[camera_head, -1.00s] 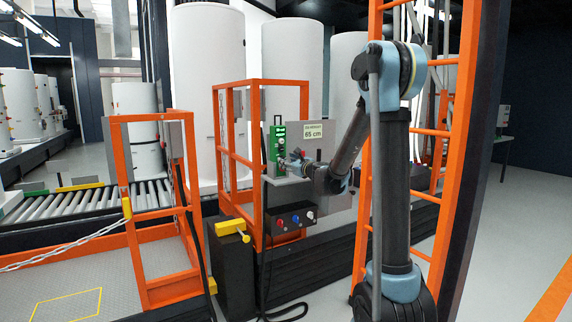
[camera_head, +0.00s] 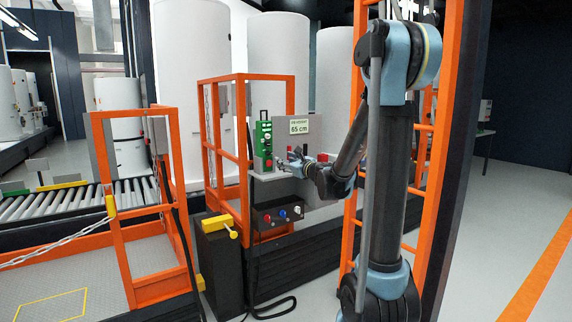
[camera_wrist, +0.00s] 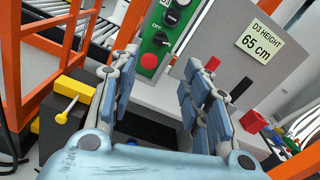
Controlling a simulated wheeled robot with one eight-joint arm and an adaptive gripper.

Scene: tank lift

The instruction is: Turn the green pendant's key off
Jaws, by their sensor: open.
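The green pendant (camera_head: 263,143) stands upright against a grey panel. In the wrist view the pendant (camera_wrist: 152,62) shows at upper middle, with a red button (camera_wrist: 149,61), a black knob (camera_wrist: 161,38) marked OFF, and more black controls above. I cannot tell the key's position for certain. My gripper (camera_wrist: 156,85) is open and empty. Its fingers frame the lower part of the pendant from the near side and look apart from it. In the head view my gripper (camera_head: 293,160) is just right of the pendant and small.
A sign reading 65 cm (camera_head: 299,126) is on the panel right of the pendant. Orange rails (camera_head: 241,150) stand to the left. A control box (camera_head: 279,214) with coloured knobs is below. A yellow handle (camera_head: 218,223) sits on a black post.

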